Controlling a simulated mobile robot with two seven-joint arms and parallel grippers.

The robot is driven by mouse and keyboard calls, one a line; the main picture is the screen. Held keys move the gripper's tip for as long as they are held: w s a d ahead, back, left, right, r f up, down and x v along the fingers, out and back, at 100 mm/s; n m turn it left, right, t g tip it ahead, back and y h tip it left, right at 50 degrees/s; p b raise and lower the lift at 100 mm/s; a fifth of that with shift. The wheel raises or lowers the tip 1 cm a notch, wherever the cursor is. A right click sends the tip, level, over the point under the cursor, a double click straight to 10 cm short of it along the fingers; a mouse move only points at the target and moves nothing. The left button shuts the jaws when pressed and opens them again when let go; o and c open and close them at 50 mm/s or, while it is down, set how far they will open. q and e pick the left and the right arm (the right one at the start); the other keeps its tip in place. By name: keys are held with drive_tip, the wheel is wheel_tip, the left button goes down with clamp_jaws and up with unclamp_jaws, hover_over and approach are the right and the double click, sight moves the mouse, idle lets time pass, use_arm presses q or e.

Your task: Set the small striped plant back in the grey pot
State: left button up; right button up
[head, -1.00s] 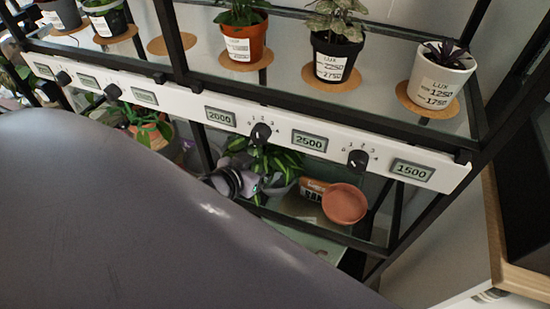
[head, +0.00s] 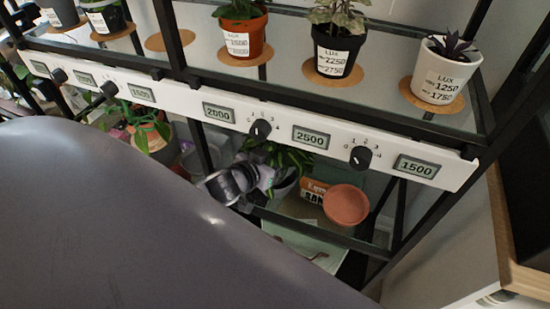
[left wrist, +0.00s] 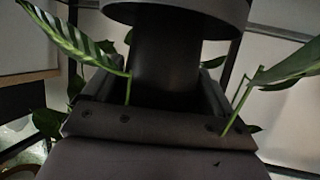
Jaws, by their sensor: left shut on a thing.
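My left gripper (head: 262,180) is at the lower shelf in the head view, shut on the small striped plant (head: 276,155), whose green leaves show above and behind it. A dark pot (head: 287,186) shows just right of the fingers, partly hidden by them and the leaves. In the left wrist view, a striped leaf (left wrist: 70,42) of the plant rises at left, and a dark cylinder (left wrist: 168,65) stands between the fingers, below a grey rounded rim (left wrist: 175,15). I cannot tell whether this rim is the grey pot. My right gripper is not in view.
A terracotta saucer (head: 345,205) and an orange labelled item (head: 314,189) sit right of the gripper. A white control rail (head: 270,121) runs above it. Labelled pots, including a white one (head: 441,80), stand on the upper shelf. A leafy plant (head: 150,131) stands lower left.

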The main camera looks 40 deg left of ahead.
use_arm(q)
drive_tip(key=shift+f+b, duration=0.3)
drive_tip(key=shift+f, duration=0.25)
drive_tip(key=o, duration=0.9)
drive_tip(key=shift+o, duration=0.2)
drive_tip(key=shift+r, duration=0.1)
